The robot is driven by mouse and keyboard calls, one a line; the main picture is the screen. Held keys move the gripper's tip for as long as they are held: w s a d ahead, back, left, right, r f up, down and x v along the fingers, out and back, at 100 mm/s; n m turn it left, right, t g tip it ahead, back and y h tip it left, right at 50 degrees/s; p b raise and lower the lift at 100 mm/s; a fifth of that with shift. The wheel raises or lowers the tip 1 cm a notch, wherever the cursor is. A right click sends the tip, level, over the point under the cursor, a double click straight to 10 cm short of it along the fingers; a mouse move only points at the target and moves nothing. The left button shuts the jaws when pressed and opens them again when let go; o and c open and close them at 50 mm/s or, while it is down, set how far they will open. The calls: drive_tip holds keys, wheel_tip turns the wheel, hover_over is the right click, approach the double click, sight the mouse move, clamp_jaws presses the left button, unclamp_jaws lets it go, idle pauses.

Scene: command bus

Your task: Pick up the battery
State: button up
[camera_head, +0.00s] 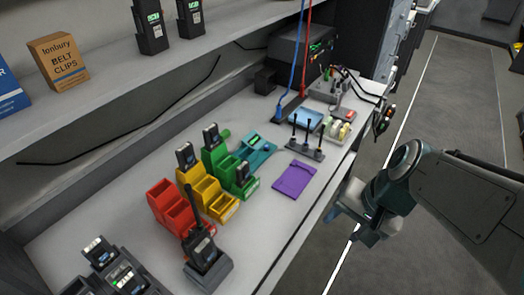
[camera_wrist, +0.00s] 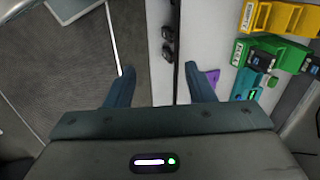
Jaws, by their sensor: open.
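Several dark battery-like packs with pale or green labels show in the head view. One stands in the yellow bin (camera_head: 208,195), one in the green bin (camera_head: 213,160), and another dark pack (camera_head: 242,173) sits at the green bin's front. I cannot tell which is the task's battery. In the wrist view, dark packs (camera_wrist: 262,60) show by the green bin (camera_wrist: 240,54) at the right. My gripper (camera_head: 362,212) is off the bench's front edge, right of the bins. Its two blue fingers (camera_wrist: 158,76) are apart and empty.
A red bin (camera_head: 168,205) and a radio in a cradle (camera_head: 203,252) stand on the white bench. A charger (camera_head: 118,272) with packs sits lower left. A purple pad (camera_head: 293,179) lies near the front edge. A shelf with boxes (camera_head: 58,60) hangs above.

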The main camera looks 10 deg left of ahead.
drive_tip(key=w+a+f+m+y+b, duration=0.3)
drive_tip(key=w+a+f+m+y, duration=0.25)
drive_tip(key=a+m, duration=0.35)
drive_tip(key=m+t+y+b, duration=0.3)
drive_tip(key=m+t+y, duration=0.1)
drive_tip(key=m, duration=0.5)
approach(247, 175)
drive_tip(key=shift+m+h, duration=0.25)
drive_tip(key=shift+m, duration=0.05)
drive_tip(key=shift+x, duration=3.9)
drive_tip(key=shift+r, duration=0.15)
drive_tip(key=c, duration=0.6)
